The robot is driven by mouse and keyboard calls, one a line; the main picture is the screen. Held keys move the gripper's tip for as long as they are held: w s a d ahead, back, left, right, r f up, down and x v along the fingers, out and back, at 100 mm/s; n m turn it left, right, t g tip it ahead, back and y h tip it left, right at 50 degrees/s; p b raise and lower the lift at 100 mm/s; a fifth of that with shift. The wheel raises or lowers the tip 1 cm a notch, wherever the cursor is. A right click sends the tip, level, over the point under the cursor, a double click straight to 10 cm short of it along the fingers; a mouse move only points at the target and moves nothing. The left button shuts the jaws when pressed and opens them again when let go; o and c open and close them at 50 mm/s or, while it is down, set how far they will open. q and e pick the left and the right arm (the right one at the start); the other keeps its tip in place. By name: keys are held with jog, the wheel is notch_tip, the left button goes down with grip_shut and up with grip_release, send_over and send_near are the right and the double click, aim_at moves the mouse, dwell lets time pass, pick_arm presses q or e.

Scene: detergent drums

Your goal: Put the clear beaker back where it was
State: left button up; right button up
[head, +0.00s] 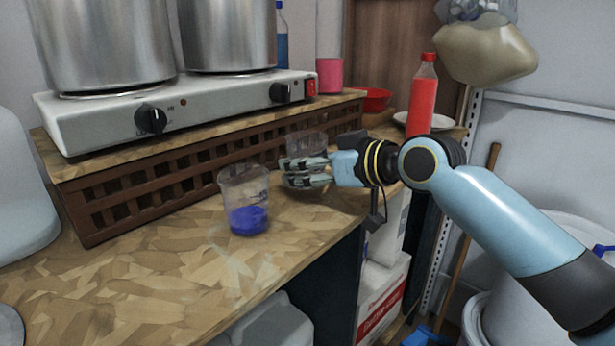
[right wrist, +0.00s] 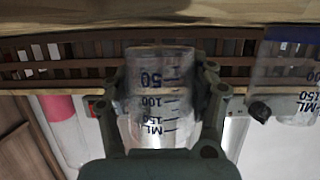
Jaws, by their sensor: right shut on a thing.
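My right gripper (head: 305,172) is shut on a clear beaker (head: 307,143) above the wooden worktop, beside the brown lattice riser. In the right wrist view the clear beaker (right wrist: 158,85) sits between both fingers, with its ML marks upside down in that picture. It looks empty. I cannot tell whether its base touches the worktop. A second beaker with blue liquid (head: 247,203) stands upright on the worktop, left of the gripper and apart from it. It shows partly in the right wrist view (right wrist: 285,80). My left gripper is not in view.
A hotplate (head: 200,102) with two steel pots (head: 105,45) stands on the lattice riser (head: 160,185). A red bottle (head: 422,95), a red bowl (head: 373,99) and a white plate (head: 440,122) are behind my right arm. The worktop's front left is clear.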

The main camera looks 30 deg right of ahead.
jog(key=shift+f, duration=0.9)
jog(key=shift+f, duration=0.2)
jog(key=o, duration=1.2)
jog(key=shift+o, duration=0.2)
jog(key=shift+r, duration=0.1)
jog(key=shift+r, duration=0.1)
jog(key=p+v, duration=0.3)
jog(key=v, duration=0.7)
jog(key=shift+s+d+r, duration=0.1)
jog(key=shift+s+r, duration=0.1)
jog(key=shift+p+v, duration=0.35)
jog(key=shift+v, duration=0.4)
